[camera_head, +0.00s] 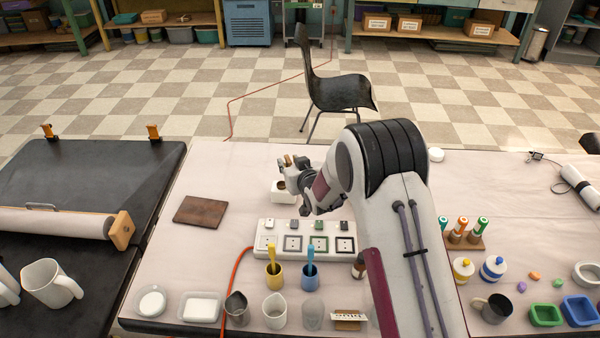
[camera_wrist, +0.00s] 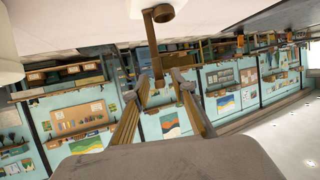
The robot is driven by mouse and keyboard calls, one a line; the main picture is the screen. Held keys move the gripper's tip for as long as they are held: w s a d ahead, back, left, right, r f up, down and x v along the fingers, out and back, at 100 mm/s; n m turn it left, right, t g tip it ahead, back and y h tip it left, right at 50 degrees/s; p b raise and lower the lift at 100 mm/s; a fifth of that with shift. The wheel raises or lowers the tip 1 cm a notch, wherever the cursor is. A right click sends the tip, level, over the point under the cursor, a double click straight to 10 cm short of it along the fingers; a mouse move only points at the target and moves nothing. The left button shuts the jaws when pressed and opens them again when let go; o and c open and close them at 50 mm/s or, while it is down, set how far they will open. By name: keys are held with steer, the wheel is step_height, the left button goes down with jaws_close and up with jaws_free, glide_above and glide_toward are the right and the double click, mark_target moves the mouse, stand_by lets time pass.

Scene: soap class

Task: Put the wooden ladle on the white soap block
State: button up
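The wooden ladle (camera_wrist: 152,45) hangs down from its handle end in real space, with its round bowl toward the top of the wrist view. In the head view its small brown bowl (camera_head: 281,186) shows at the white soap block (camera_head: 284,196), seemingly on its top; exact contact is too small to tell. My gripper (camera_head: 288,161) is just above and behind the block. In the wrist view my gripper (camera_wrist: 160,78) has its two fingers spread, with the handle's end between them and gaps on both sides. Part of the handle is hard to make out in the head view.
A white panel with several square sockets (camera_head: 305,239) lies in front of the block. A brown board (camera_head: 201,211) lies to the left. A yellow cup (camera_head: 274,277) and a blue cup (camera_head: 309,278) stand nearer. The table between board and block is clear.

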steer(key=v, duration=1)
steer(key=shift+s+d, duration=0.1)
stand_by(0.6)
steer(key=s+d+r+m+g+h, duration=0.2)
steer(key=s+d+r+g+h, duration=0.15)
steer(key=s+d+r, duration=1.05)
steer(key=s+d+r+m+g, duration=0.1)
steer(key=s+d, duration=0.2)
steer(key=s, duration=1.1)
steer(key=s+d+r+m+g+h, duration=0.1)
steer(key=s+d+r+g, duration=0.1)
steer(key=s, duration=1.3)
steer(key=shift+d+r, duration=0.2)
steer(key=shift+d, duration=0.4)
